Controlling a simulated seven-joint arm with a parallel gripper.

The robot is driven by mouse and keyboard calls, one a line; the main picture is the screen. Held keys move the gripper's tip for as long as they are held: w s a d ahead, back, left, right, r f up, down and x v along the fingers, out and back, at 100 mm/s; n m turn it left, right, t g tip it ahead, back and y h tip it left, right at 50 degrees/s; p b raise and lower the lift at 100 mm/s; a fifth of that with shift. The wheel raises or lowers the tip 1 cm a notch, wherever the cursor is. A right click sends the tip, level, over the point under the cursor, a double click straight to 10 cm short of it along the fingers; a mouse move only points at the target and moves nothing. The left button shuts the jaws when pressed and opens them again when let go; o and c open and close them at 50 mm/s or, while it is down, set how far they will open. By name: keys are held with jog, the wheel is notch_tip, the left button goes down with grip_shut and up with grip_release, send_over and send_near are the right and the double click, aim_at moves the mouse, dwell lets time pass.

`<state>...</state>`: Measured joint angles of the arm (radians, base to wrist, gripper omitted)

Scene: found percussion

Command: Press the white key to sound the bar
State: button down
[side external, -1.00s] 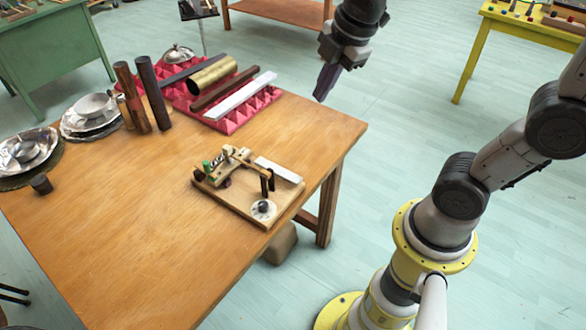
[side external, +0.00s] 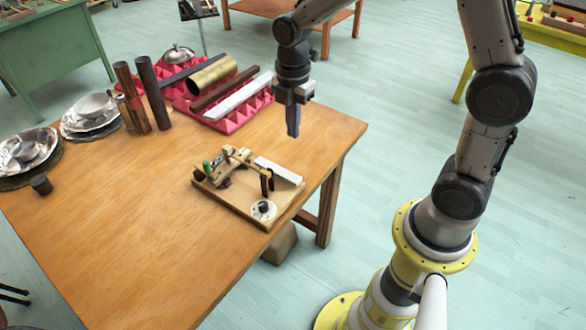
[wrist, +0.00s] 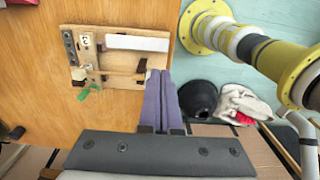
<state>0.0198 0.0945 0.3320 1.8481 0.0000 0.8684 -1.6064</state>
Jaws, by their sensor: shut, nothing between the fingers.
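A small wooden key mechanism (side external: 235,197) sits near the table's right front edge. It also shows in the wrist view (wrist: 95,75). The white key (side external: 278,170) is a flat pale strip along the back right of its base. In the wrist view the white key (wrist: 137,42) lies beyond my fingertips. My gripper (side external: 293,133) is shut and empty, pointing down. It hangs above and behind the key, apart from it. In the wrist view my purple fingers (wrist: 159,72) cover part of the board's right side. I cannot tell which part is the sounding bar.
A red foam pad (side external: 228,122) holds a silver bar (side external: 240,96), dark bars and a brass tube (side external: 213,76). Dark upright cylinders (side external: 154,95) and metal bowls and plates (side external: 92,112) stand to the left. The front left of the table is clear.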

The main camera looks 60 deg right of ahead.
aim_at(294, 178)
notch_tip(294, 178, down, 14)
dwell(0.6)
jog(key=shift+s+f, duration=0.25)
jog(key=shift+f, duration=0.4)
jog(key=shift+r, duration=0.85)
notch_tip(294, 178, up, 14)
dwell(0.4)
